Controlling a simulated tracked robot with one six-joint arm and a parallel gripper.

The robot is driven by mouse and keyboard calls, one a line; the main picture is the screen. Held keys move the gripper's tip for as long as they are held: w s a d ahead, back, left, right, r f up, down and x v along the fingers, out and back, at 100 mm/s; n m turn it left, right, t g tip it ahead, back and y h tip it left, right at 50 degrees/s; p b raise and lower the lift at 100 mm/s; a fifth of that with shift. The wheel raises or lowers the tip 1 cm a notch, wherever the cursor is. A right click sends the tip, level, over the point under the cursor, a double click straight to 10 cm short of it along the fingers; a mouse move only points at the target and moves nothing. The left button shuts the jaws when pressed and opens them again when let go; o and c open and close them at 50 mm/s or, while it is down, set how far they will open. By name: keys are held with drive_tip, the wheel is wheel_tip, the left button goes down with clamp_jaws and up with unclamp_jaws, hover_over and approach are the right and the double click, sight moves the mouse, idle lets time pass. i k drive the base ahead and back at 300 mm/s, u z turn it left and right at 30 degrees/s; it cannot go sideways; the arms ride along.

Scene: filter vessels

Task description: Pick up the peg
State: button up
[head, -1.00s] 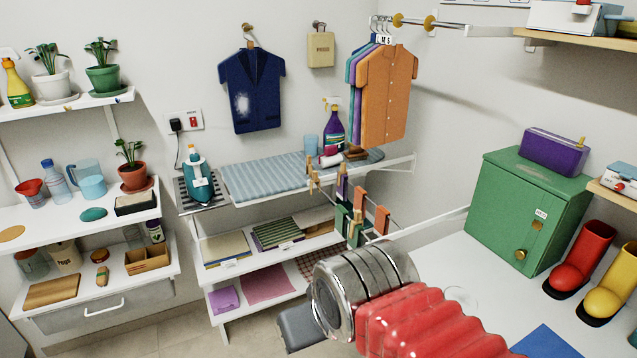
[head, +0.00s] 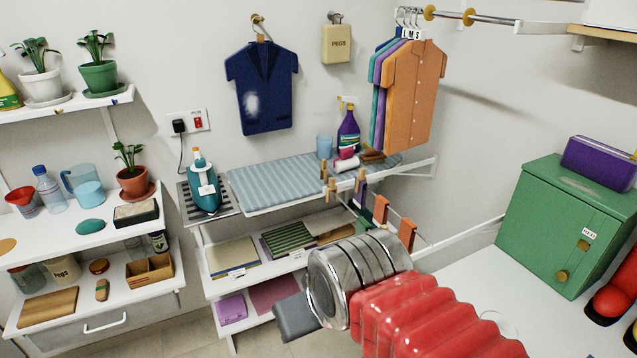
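Several wooden pegs (head: 331,189) stand clipped on the thin drying rail in front of the striped ironing board. Coloured cloths hang from the same rail, and my arm hides part of its lower end. A dark grey part at the end of my arm, which looks like my gripper (head: 296,318), shows at the lower middle, in front of the low shelves. It appears below and to the left of the pegs in the picture. Its fingers cannot be made out, so I cannot tell whether it is open or holds anything.
A cream holder labelled PEGS (head: 337,43) hangs on the wall, and a jar labelled Pegs (head: 62,270) stands on the left shelf. A teal iron (head: 203,187) stands left of the ironing board (head: 270,182). A green cabinet (head: 545,235) stands on the white counter at right.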

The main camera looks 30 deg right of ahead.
sight(332, 186)
drive_tip(key=z, duration=0.05)
drive_tip(key=i, duration=1.25)
